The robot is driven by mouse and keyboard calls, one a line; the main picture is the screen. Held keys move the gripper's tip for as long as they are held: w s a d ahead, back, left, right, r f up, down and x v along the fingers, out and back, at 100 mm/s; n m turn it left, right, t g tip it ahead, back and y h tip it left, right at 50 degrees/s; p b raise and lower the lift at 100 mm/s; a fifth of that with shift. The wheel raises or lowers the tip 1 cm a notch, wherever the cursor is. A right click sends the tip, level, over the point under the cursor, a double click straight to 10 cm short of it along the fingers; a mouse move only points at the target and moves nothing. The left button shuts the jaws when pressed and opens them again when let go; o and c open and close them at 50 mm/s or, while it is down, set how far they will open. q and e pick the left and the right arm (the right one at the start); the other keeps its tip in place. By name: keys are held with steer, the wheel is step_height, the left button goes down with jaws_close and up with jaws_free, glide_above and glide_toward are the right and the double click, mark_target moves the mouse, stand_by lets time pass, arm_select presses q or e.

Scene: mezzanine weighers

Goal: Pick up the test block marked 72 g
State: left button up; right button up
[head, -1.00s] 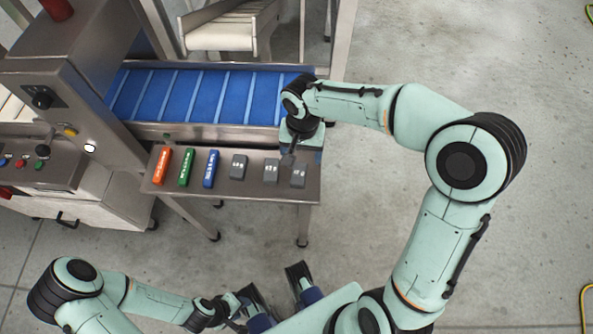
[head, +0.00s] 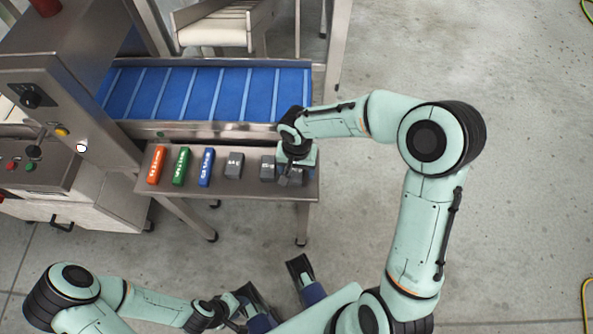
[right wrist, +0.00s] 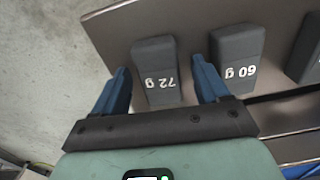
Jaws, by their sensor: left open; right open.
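The test block marked 72 g (right wrist: 156,68) is a dark grey block with white writing. It lies near the right end of the steel shelf in the head view (head: 291,180), partly hidden by my right gripper. My right gripper (right wrist: 160,75) is open above it. In the right wrist view the block shows between the two blue fingers, with a gap on each side. I cannot tell how far the fingertips are above the shelf. My left gripper (head: 238,312) is open, low in the head view, away from the shelf.
A grey block marked 60 g (right wrist: 238,55) lies close beside it. Another grey block (head: 234,165) and orange (head: 157,165), green (head: 181,167) and blue (head: 206,167) blocks share the steel shelf (head: 220,190). A blue conveyor belt (head: 205,95) runs behind. Floor right of the shelf is clear.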

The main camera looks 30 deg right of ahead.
steer(key=c, duration=1.2)
steer(key=shift+o, duration=0.2)
steer(key=shift+r, duration=0.15)
